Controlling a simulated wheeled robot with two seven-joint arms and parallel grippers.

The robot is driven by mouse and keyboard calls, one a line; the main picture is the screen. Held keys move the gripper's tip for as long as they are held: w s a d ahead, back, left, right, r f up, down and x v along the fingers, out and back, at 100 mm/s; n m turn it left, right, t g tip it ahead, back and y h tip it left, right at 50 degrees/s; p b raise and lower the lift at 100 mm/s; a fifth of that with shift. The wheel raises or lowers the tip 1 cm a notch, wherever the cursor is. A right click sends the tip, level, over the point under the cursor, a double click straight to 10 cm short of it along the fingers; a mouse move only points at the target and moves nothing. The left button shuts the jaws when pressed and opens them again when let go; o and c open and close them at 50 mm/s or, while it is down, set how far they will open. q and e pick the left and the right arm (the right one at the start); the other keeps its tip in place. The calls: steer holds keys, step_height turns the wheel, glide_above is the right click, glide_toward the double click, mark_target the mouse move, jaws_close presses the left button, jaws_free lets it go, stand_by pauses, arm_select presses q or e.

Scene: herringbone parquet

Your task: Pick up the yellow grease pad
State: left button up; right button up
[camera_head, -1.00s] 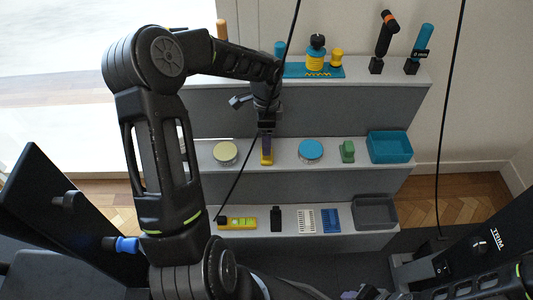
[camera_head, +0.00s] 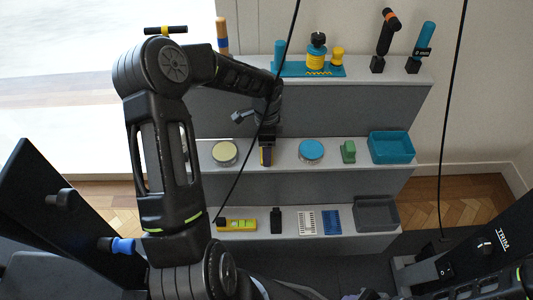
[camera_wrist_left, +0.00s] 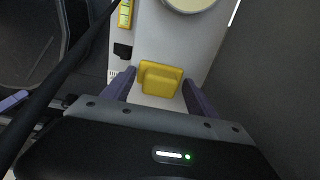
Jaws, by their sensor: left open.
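The yellow grease pad (camera_wrist_left: 160,78), a small block with a raised grip, rests on the middle shelf in the left wrist view. My left gripper (camera_wrist_left: 158,84) is open, with one finger on each side of the pad; contact is not clear. In the head view the left gripper (camera_head: 267,154) reaches down to the middle shelf and hides most of the pad. My right gripper is not in view; only part of the right arm shows at the lower right.
On the middle shelf (camera_head: 380,172) stand a pale yellow round tin (camera_head: 224,153), a blue round tin (camera_head: 311,150), a green block (camera_head: 348,152) and a teal bin (camera_head: 390,147). A grey bin (camera_head: 376,213) and small items are on the bottom shelf. Black cables hang across the view.

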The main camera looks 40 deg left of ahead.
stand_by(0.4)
arm_select(q)
steer(key=c, duration=1.5)
steer(key=shift+o, duration=0.2)
steer(key=shift+r, duration=0.1)
step_height(320, 180, up, 10)
steer(key=shift+f+p, duration=0.1)
steer(key=shift+p, duration=1.15)
